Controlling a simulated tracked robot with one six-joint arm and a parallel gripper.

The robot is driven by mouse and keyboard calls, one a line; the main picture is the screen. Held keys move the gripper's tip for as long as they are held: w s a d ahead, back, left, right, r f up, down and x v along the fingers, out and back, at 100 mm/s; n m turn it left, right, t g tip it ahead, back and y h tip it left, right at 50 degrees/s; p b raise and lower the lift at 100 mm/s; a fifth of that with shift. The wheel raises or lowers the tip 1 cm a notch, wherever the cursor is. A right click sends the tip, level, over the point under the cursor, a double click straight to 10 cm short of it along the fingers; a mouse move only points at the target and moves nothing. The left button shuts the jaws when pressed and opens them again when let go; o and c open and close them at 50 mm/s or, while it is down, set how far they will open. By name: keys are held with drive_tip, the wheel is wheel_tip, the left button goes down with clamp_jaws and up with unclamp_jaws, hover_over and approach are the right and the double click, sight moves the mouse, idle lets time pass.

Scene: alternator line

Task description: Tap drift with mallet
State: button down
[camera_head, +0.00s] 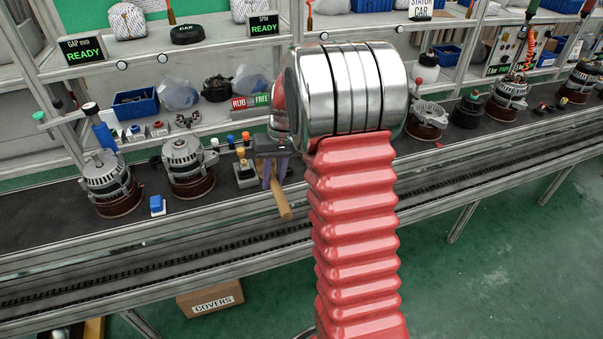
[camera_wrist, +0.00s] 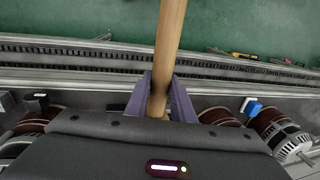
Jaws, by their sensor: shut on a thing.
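My gripper (camera_head: 272,172) shows beyond my red arm in the head view, low over the front of the bench. Its purple fingers are closed around a wooden mallet handle (camera_head: 284,205), which slants down toward the bench's front edge. In the wrist view the fingers (camera_wrist: 160,104) press the handle (camera_wrist: 171,35) from both sides, and it runs up out of the picture. The mallet head is not visible in either view. I cannot make out the drift for certain. A small yellow-topped piece on a dark block (camera_head: 244,174) stands just left of my gripper.
Two alternators (camera_head: 107,184) (camera_head: 189,166) stand on the dark bench at left, with a small blue block (camera_head: 157,205) near them. More alternators (camera_head: 426,120) stand at right. Shelves rise behind. A conveyor rail runs along the front, with a COVERS box (camera_head: 210,299) on the floor.

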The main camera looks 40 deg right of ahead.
drive_tip(key=w+a+n, duration=0.2)
drive_tip(key=a+n, duration=0.1)
drive_tip(key=a, duration=1.5)
drive_tip(key=shift+w+f+g, duration=0.35)
drive_tip(key=shift+f+g, duration=0.05)
